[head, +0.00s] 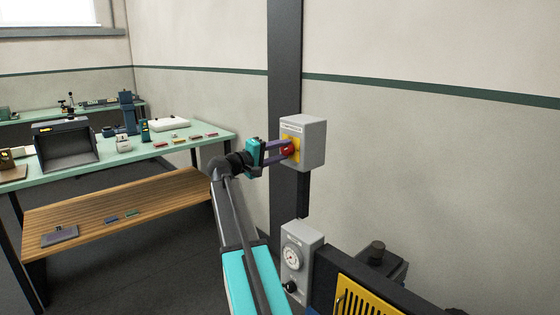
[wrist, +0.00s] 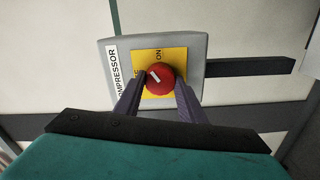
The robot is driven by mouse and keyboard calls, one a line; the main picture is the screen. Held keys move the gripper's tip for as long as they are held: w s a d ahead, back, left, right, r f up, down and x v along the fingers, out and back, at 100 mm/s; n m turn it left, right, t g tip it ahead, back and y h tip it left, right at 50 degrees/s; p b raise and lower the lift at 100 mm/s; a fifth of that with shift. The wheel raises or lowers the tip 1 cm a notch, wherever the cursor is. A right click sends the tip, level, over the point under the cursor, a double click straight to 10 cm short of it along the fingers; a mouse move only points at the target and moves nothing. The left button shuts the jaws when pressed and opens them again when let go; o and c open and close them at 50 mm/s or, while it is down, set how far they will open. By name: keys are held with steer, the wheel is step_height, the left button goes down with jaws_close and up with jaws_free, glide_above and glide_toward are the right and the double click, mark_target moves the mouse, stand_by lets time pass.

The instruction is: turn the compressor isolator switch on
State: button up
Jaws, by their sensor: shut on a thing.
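The compressor isolator switch is a grey box (head: 313,142) on a dark upright post, with a yellow plate and a red knob (head: 288,149). In the wrist view the box (wrist: 198,90) carries a white label reading "COMPRESSOR", and the yellow plate (wrist: 175,55) shows "ON" near its upper right. The red knob (wrist: 160,78) has a white mark lying diagonally, pointing to the upper left. My gripper (head: 283,151) is shut on the red knob, with one finger on each side of it, as the wrist view (wrist: 160,88) also shows. Lettering left of the knob is partly hidden.
Below the box stands a grey gauge panel (head: 296,262) with a dial and a black knob. A machine with a yellow grille (head: 360,296) is at the lower right. A green-topped bench (head: 215,133) with several items and a wooden lower shelf (head: 150,210) stands at the left.

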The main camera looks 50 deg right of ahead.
steer(key=m+b, duration=0.4)
steer(key=b, duration=0.2)
steer(key=shift+d, duration=0.1)
steer(key=shift+r+m+b, duration=0.2)
steer(key=shift+m+b, duration=1.1)
steer(key=shift+r, duration=0.1)
steer(key=o, duration=1)
steer(key=shift+d, duration=0.1)
steer(key=shift+o, duration=0.2)
steer(key=shift+f, duration=0.2)
steer(key=shift+a, duration=0.55)
steer(key=a, duration=1.3)
steer(key=shift+w, duration=0.45)
